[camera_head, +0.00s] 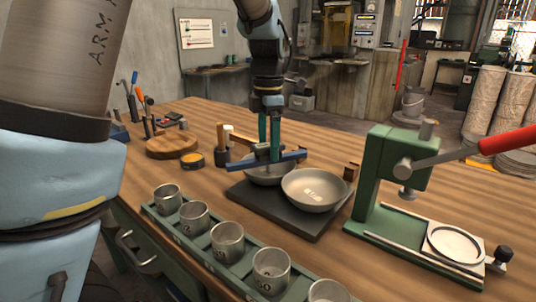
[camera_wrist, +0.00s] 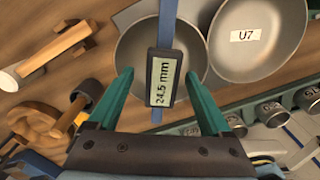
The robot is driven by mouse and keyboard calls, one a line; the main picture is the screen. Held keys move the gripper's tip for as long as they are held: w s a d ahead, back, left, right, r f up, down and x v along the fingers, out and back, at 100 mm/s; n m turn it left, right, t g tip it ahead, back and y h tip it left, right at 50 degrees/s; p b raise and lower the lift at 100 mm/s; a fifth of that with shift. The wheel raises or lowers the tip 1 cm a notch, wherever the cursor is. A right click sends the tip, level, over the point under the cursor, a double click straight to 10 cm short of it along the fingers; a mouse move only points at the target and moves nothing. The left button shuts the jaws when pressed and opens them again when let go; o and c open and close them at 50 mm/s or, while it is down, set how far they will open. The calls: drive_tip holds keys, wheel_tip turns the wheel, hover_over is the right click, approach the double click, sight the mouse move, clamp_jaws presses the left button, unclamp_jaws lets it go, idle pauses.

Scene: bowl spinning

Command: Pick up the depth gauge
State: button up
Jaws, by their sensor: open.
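The depth gauge (camera_head: 287,157) is a blue bar laid across the rim of the left metal bowl (camera_head: 268,176). In the wrist view the gauge (camera_wrist: 163,82) has a dark housing with a display reading 24.5 mm, over the bowl (camera_wrist: 132,50). My gripper (camera_head: 269,152) is open above the gauge. In the wrist view its two teal fingers (camera_wrist: 157,76) are spread, one on each side of the display, apart from it. The gap in height between fingertips and gauge is hard to tell.
A second bowl (camera_head: 315,191) marked with a label sits beside it on a dark base (camera_head: 315,226). A green press (camera_head: 395,170) with a red lever stands to the right. A tray of metal cups (camera_head: 193,218) runs along the front. Mallets and a round wooden block (camera_head: 171,147) lie left.

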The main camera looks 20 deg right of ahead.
sight(268, 156)
drive_tip(key=shift+s+f, duration=0.15)
drive_tip(key=shift+f, duration=1.65)
clamp_jaws()
